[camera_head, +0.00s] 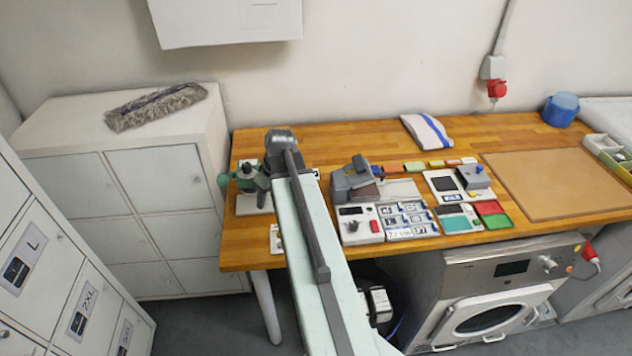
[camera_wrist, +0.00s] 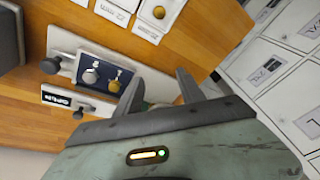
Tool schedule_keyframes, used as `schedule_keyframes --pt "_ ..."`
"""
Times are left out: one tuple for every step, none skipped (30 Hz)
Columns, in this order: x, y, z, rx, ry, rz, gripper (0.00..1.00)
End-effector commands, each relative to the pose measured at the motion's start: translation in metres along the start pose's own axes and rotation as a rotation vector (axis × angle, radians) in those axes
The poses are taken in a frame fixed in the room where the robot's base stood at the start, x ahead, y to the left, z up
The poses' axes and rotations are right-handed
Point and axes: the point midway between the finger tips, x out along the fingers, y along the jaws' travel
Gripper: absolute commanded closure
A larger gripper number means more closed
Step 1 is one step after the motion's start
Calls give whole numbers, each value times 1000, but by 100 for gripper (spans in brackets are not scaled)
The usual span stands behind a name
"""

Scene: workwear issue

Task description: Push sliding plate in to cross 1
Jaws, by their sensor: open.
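My gripper (camera_wrist: 160,86) shows in the wrist view with its two dark fingers apart and nothing visibly held between them. Left of the fingers is a pale fixture with a dark blue plate (camera_wrist: 118,88) that carries a silver knob and a gold knob; this looks like the sliding plate. A dark grey knob (camera_wrist: 50,65) is at the plate's left end. The near finger is close to the plate's right end; I cannot tell whether they touch. I cannot make out cross 1. In the head view my arm hides most of this area.
A small label strip (camera_wrist: 57,99) with another dark knob lies beside the fixture. A grey press (camera_head: 352,182), a white control box (camera_head: 360,226) and colored trays (camera_head: 490,212) stand to the right on the wooden table (camera_head: 300,135). A brown board (camera_head: 560,183) lies farther right. Lockers (camera_head: 172,178) stand left.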

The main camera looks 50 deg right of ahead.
Motion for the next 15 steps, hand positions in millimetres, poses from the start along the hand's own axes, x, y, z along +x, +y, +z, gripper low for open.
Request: schedule_keyframes --pt "-17 46 12 7 36 12 54" --pt "-24 67 20 2 56 19 54" --pt "-33 92 30 -6 81 30 54" --pt "-38 108 38 -12 95 38 54" --pt "-44 122 45 -17 109 46 54" --pt "-49 138 54 -23 124 56 54" --pt "-53 147 59 -28 133 63 54" --pt "-56 154 64 -31 140 69 54" --pt "-58 161 68 -34 147 74 54" --pt "-59 164 70 -37 150 76 54" --pt "-60 166 72 -40 152 78 54" --pt "-60 168 73 -41 154 79 54" --pt "-60 168 73 -42 154 80 54" --pt "-60 168 73 -42 154 80 54" --pt "-59 168 73 -43 154 80 54"
